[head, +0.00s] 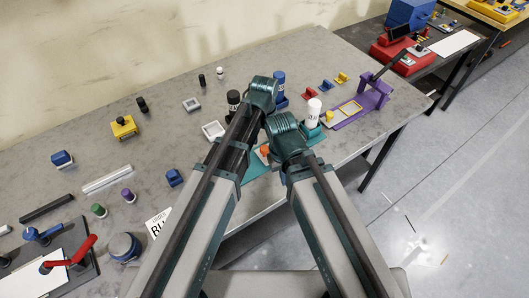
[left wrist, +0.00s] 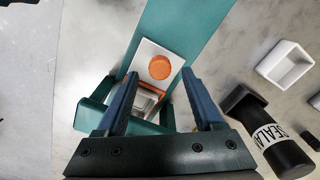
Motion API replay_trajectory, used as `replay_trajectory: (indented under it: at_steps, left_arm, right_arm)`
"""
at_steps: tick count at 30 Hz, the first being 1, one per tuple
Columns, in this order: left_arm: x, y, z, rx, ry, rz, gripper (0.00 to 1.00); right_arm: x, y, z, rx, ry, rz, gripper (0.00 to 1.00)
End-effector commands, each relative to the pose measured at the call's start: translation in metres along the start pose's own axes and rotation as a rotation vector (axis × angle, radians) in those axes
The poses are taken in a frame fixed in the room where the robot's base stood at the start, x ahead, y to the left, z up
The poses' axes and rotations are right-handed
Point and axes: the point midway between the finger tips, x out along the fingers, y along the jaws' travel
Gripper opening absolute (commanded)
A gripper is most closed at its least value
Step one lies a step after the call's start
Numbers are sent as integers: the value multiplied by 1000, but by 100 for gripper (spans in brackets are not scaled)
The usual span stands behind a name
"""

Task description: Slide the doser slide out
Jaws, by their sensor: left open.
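The doser is a teal base (left wrist: 195,25) with a white slide (left wrist: 150,48) that carries a round orange knob (left wrist: 160,68). In the head view the orange knob (head: 265,150) and a bit of the teal base (head: 262,169) show between my arms. My left gripper (left wrist: 160,76) is open, its two blue fingers on either side of the slide, near the knob. I cannot tell whether they touch it. An orange-edged frame lies between the fingers, partly hidden. My right arm is in the head view, but its gripper is hidden.
The table's front edge is close to the teal doser.

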Motion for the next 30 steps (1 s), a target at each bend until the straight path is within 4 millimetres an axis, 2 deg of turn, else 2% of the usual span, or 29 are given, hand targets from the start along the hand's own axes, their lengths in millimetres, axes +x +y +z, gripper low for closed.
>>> replay_trajectory:
  at_steps: [1, 5, 16, 27, 30]
  left_arm:
    - [14, 0, 0, 0, 0, 0, 69]
    - [24, 0, 0, 0, 0, 0, 69]
    - [25, 0, 0, 0, 0, 0, 69]
    - [25, 0, 0, 0, 0, 0, 3]
    - [25, 0, 0, 0, 0, 0, 0]
  right_arm:
    - [14, -1, -1, 0, 0, 0, 0]
    - [24, -2, -1, 0, 0, 0, 0]
    - [25, -2, -2, 0, 0, 0, 0]
    - [25, -2, -2, 0, 0, 0, 0]
    - [25, -2, -2, 0, 0, 0, 0]
